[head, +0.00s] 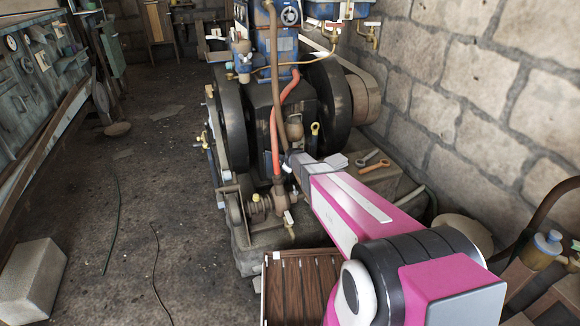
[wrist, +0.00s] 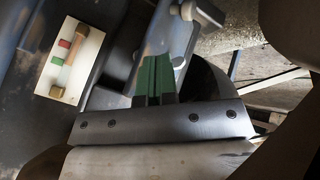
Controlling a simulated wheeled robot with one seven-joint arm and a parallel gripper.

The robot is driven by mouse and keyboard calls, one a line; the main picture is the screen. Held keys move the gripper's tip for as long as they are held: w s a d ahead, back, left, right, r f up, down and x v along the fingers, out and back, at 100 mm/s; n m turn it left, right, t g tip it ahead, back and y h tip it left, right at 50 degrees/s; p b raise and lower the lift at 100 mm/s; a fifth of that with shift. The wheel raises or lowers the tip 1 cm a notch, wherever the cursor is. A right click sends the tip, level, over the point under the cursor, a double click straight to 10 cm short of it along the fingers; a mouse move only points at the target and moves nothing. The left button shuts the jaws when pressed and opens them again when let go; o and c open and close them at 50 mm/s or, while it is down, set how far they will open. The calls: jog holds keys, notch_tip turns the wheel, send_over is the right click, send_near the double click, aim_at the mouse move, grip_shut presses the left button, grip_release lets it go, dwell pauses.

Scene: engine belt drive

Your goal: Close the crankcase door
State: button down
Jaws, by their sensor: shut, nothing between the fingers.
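The black engine body (head: 262,105) stands between two large dark flywheels in the head view. My gripper (head: 291,160) is at the lower front of the engine, near the red hose and brown pipe. In the wrist view my gripper's green-padded fingers (wrist: 158,75) are shut together with nothing visible between them. They are close to a grey-blue metal part (wrist: 165,38) with a bolt at its top; I cannot tell whether they touch it. I cannot clearly make out the crankcase door or how far open it is; my gripper and the pipes cover part of the engine front.
A pale plate (wrist: 70,60) with red, green and tan pieces is at left in the wrist view. The right flywheel (head: 328,100), red hose (head: 279,125) and brown pipe (head: 272,60) crowd the engine. A wooden slatted crate (head: 300,285) stands in front. Floor at left is mostly clear.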

jog(key=x, duration=0.4)
jog(key=shift+w+f, duration=0.1)
jog(key=shift+f, duration=0.05)
